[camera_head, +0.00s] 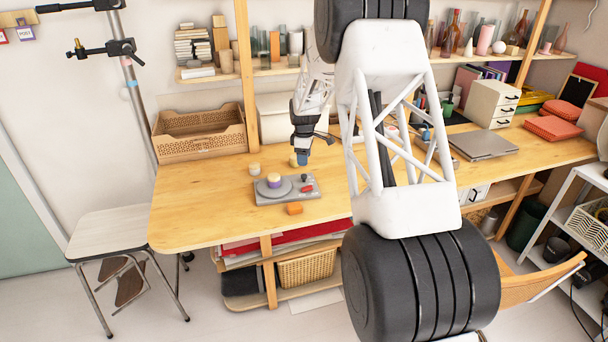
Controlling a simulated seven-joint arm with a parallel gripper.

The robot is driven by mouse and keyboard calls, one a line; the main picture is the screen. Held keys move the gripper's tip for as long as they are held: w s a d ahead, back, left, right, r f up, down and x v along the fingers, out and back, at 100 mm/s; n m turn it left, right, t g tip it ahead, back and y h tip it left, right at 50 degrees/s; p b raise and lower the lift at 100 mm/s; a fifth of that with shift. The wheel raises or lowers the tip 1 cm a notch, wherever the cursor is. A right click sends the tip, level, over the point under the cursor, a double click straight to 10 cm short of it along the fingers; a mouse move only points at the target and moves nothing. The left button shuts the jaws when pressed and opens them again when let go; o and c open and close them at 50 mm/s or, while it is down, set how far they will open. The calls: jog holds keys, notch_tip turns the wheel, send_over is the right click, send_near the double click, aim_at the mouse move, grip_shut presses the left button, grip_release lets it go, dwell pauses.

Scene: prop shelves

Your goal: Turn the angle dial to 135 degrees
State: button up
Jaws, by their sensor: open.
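A flat grey device (262,198) lies on the wooden table and bears a round disc. A short round piece with a purple side and pale top (273,180) sits on the disc; this looks like the dial. The angle marks and where it points are too small to read. A small red part (307,189) shows at the device's right side. My gripper (301,152) hangs above and behind the device, apart from the dial, pointing down. It is open.
A small pale cylinder (254,169) stands behind the device and an orange block (294,208) lies at its front edge. A tan crate (200,134) is at the back left. A laptop (481,145) lies to the right. The table's left part is clear. My arm hides the middle.

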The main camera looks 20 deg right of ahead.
aim_at(304, 175)
jog(key=shift+f, duration=0.1)
dwell(0.3)
jog(key=shift+f, duration=3.8)
jog(key=shift+c, duration=0.2)
jog(key=c, duration=0.9)
